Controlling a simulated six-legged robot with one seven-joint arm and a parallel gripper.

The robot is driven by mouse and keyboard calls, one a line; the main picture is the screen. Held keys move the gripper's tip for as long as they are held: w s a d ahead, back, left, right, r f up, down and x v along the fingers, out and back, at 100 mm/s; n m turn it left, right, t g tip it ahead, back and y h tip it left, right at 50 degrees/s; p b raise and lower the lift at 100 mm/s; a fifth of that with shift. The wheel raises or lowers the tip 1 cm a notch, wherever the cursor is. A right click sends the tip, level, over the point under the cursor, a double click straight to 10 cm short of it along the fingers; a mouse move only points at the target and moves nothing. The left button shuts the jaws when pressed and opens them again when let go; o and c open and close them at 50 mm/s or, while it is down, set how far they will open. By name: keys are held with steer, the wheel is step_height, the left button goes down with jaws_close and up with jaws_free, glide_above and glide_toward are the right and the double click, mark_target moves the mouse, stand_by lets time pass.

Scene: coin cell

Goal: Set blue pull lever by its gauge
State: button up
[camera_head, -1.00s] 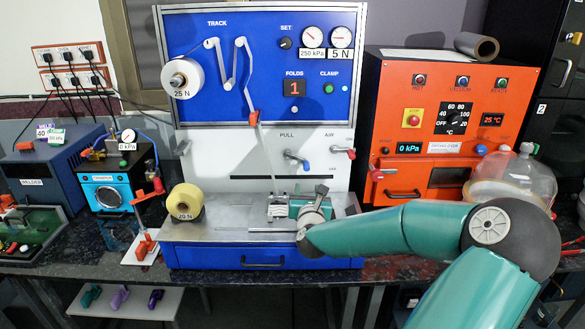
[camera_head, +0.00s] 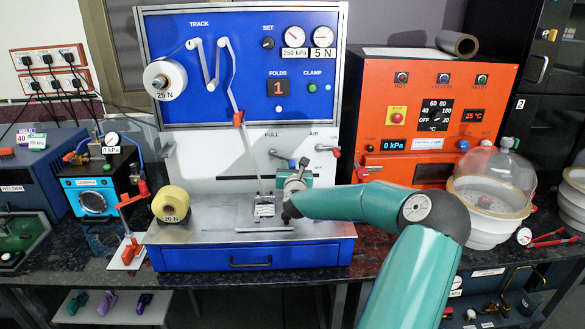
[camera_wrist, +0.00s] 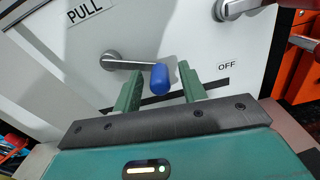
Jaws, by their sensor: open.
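The blue pull lever (camera_head: 281,157) sits on the white panel under the PULL label. In the wrist view its blue knob (camera_wrist: 160,79) is at the end of a grey arm that points right and slightly down. My gripper (camera_wrist: 160,70) is open, with one green finger to each side of the knob and a gap on both sides. In the head view my gripper (camera_head: 296,168) is at the lever and partly hides it. The 250 kPa gauge (camera_head: 294,37) and the 5 N gauge (camera_head: 322,36) are on the blue panel above; their needles are too small to read surely.
A red lever (camera_head: 330,149) stands to the right of the blue one. White strip runs down from the red-tipped guide (camera_head: 238,118) to the metal deck (camera_head: 205,220). The orange oven (camera_head: 430,115) stands close on the right, the yellow roll (camera_head: 171,203) on the left.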

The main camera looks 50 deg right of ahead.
steer(key=shift+c, duration=0.2)
jaws_close()
steer(key=shift+r+n, duration=0.2)
steer(key=shift+n, duration=0.1)
step_height(320, 180, up, 2)
steer(key=n, duration=0.4)
steer(key=shift+s+d+r, duration=0.15)
steer(key=shift+r, duration=0.1)
steer(key=shift+w+r+n, duration=0.15)
steer(key=shift+r+n, duration=0.5)
steer(key=shift+n, duration=0.5)
steer(key=shift+w+r+n, duration=0.1)
steer(key=shift+r+n, duration=0.55)
steer(key=shift+n, duration=0.5)
steer(key=shift+a, duration=0.2)
